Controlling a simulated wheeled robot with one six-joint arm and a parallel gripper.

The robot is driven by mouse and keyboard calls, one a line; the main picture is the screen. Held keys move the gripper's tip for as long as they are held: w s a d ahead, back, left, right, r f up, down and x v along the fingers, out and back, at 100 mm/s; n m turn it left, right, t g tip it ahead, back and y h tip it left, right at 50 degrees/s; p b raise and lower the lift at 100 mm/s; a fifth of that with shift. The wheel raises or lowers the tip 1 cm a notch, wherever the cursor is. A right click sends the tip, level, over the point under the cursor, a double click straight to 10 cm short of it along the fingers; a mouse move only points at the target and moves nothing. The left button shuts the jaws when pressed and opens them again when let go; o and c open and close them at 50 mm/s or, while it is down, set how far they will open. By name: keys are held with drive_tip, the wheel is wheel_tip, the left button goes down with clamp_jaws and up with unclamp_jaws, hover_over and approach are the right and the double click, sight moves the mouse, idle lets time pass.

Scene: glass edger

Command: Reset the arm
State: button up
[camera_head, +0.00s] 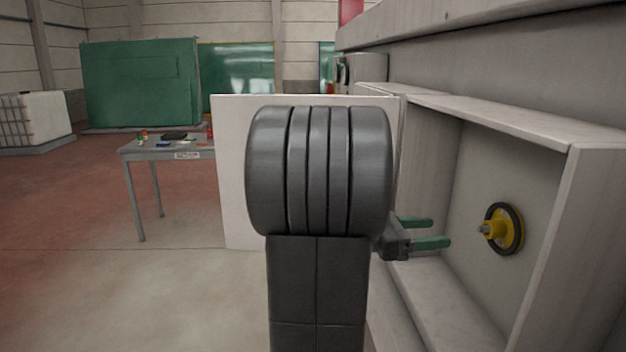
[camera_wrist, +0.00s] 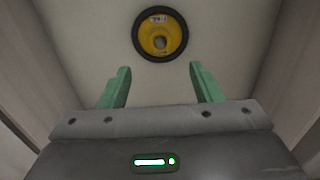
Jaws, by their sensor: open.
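My gripper (camera_head: 432,232) reaches to the right into an open recess in the grey machine. Its two green fingers are spread apart with nothing between them. In the wrist view my gripper (camera_wrist: 161,88) is also open and empty. A yellow knob with a black ring (camera_head: 503,229) sits on the back wall of the recess, ahead of the fingertips and apart from them. The wrist view shows the knob (camera_wrist: 160,34) face on, centred beyond the fingers. My dark arm hides part of the middle of the head view.
The recess has a frame (camera_head: 590,230) with side walls close around my gripper. An open white door panel (camera_head: 235,180) stands behind my arm. A grey table (camera_head: 165,152) with small items is at the left back. The floor at left is clear.

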sight(478, 229)
drive_tip(key=d, duration=0.4)
drive_tip(key=d+p, duration=0.1)
drive_tip(key=d, duration=0.3)
drive_tip(key=w+d, duration=0.1)
drive_tip(key=d, duration=0.4)
drive_tip(key=shift+p, duration=0.3)
drive_tip(key=a, duration=0.4)
drive_tip(key=shift+s, duration=0.15)
drive_tip(key=shift+s+a, duration=0.1)
drive_tip(key=shift+a, duration=0.7)
drive_tip(key=shift+a+p, duration=0.1)
drive_tip(key=shift+p, duration=0.2)
